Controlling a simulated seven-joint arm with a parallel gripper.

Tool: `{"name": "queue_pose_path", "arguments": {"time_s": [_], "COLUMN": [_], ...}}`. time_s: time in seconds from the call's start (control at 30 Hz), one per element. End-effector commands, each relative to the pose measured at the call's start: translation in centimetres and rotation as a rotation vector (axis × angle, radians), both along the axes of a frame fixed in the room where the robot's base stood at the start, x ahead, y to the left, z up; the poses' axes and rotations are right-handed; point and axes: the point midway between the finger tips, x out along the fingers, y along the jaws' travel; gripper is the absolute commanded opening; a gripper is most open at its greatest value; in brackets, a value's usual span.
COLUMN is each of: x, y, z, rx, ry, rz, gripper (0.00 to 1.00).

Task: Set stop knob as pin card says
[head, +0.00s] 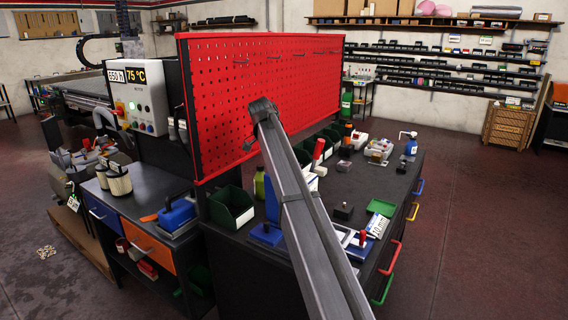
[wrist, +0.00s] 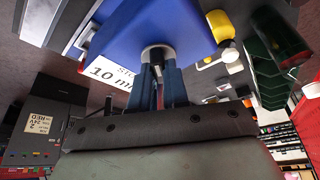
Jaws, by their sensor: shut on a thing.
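In the wrist view, my gripper (wrist: 160,78) is shut on a dark round knob (wrist: 157,52) with a pale rim, on a blue block (wrist: 125,22). The fingers hide part of the knob, and no setting mark on it is readable. A white card (wrist: 108,68) beside the blue block shows "STO" and "10 m", its end hidden by the gripper. In the head view, a white card (head: 378,226) reading about "10 mm" stands on the right of the dark bench. My gripper is not visible there; my arm crosses the middle of that picture.
A red pegboard (head: 275,85) stands behind the dark bench (head: 240,264). A green bin (head: 232,210) and a yellow-green bottle (head: 260,185) are left of my arm. A green tray (head: 381,207) lies to the right. A dark box (wrist: 45,130) with a label is left in the wrist view.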

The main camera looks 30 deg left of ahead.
Motion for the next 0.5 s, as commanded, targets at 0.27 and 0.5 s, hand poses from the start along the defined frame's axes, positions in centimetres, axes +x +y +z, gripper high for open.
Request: {"name": "queue_pose_path", "arguments": {"time_s": [0.27, 0.5], "x": [-0.02, 0.00], "y": [0.06, 0.04], "z": [0.05, 0.02], "rx": [0.001, 0.001], "ry": [0.001, 0.001], "rz": [0.001, 0.001], "gripper": [0.18, 0.40]}}
